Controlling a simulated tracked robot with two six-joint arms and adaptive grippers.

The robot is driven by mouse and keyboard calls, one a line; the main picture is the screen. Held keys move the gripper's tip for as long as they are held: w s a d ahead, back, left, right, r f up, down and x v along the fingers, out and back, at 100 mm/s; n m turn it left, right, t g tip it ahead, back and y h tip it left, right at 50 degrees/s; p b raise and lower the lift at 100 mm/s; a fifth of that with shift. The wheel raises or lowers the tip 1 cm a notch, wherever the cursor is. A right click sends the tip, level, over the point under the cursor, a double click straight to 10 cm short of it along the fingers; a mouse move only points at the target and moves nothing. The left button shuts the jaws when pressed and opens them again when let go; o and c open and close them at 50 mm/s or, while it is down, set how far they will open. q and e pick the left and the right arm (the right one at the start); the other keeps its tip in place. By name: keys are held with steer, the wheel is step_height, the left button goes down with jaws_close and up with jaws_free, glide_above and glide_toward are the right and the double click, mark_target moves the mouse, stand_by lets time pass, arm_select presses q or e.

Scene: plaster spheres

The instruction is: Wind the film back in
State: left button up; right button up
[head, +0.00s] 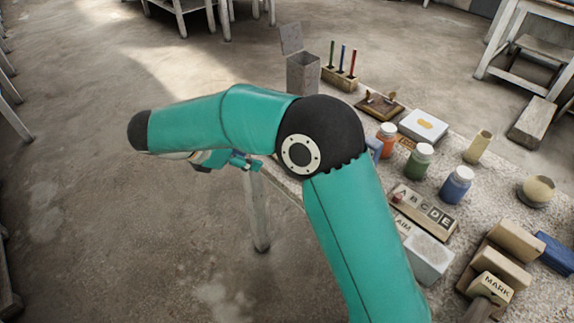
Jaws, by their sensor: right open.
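My right arm reaches across the middle of the head view, its forearm pointing left. My right gripper (246,163) shows only in part below the forearm, near the left end of the table. It is open, and I see nothing in it. No film can be made out; the arm hides part of the table. A dark board with small brown parts on it (380,106) lies near the table's far edge, too small to identify. My left gripper is not in view.
The table (500,205) holds a grey open-lidded box (303,74), a rack of coloured sticks (340,78), a white box (423,125), an orange jar (385,141), a green jar (418,162), a blue jar (455,187), a letter board (424,208) and blocks (500,265). Floor at left is clear.

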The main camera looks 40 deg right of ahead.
steer(key=x, duration=1.4)
steer(key=shift+d+f, duration=0.2)
steer(key=shift+f, duration=0.05)
steer(key=shift+c, duration=0.2)
steer(key=shift+w+b, duration=0.1)
steer(key=shift+b, duration=0.25)
jaws_close()
